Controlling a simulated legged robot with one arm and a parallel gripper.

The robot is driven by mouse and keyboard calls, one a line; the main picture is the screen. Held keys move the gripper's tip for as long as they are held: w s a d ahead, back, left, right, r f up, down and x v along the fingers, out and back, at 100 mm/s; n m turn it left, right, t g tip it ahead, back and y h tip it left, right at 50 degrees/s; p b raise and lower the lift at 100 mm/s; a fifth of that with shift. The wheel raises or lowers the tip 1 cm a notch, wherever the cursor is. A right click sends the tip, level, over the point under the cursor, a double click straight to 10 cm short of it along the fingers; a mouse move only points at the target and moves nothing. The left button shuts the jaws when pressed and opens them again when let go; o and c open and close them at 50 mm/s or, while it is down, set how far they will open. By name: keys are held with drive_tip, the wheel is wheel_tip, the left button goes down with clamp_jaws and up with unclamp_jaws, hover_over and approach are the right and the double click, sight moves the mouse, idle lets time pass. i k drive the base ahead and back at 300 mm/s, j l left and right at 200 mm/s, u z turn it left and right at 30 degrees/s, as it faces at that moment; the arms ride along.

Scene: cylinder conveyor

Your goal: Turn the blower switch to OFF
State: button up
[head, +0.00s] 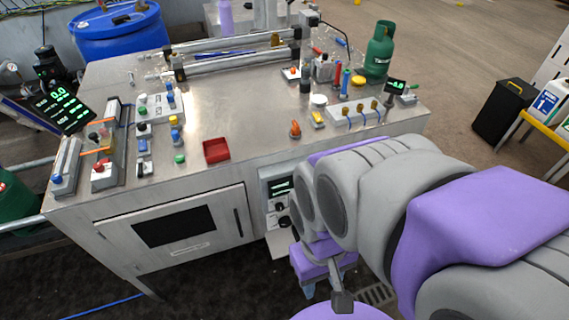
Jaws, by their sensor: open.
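I cannot tell for sure which control is the blower switch; no label is readable. A control panel (277,193) with a small green display and dark knobs (283,205) is set in the front of the metal workbench, right of the oven-like door. An orange rotary switch (295,129) stands on the bench top near its front edge. My gripper (325,285) hangs in front of the bench, below and right of the panel, apart from it. It is open, and nothing shows between its jaws. My arm hides the bench front to the right of the panel.
A door with a dark window (173,226) fills the bench front at left. Dark floor lies clear below it. A blue barrel (118,32) stands behind.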

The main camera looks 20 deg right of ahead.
sight(279, 207)
drive_tip(key=z, duration=0.4)
drive_tip(key=k+l, duration=0.15)
drive_tip(key=l, duration=0.15)
drive_tip(key=k+l, duration=0.15)
drive_tip(key=l, duration=0.2)
drive_tip(key=k+l, duration=0.15)
drive_tip(key=l, duration=0.15)
drive_tip(key=k+l, duration=0.15)
drive_tip(key=l, duration=0.2)
drive_tip(key=k+l, duration=0.1)
drive_tip(key=l, duration=0.2)
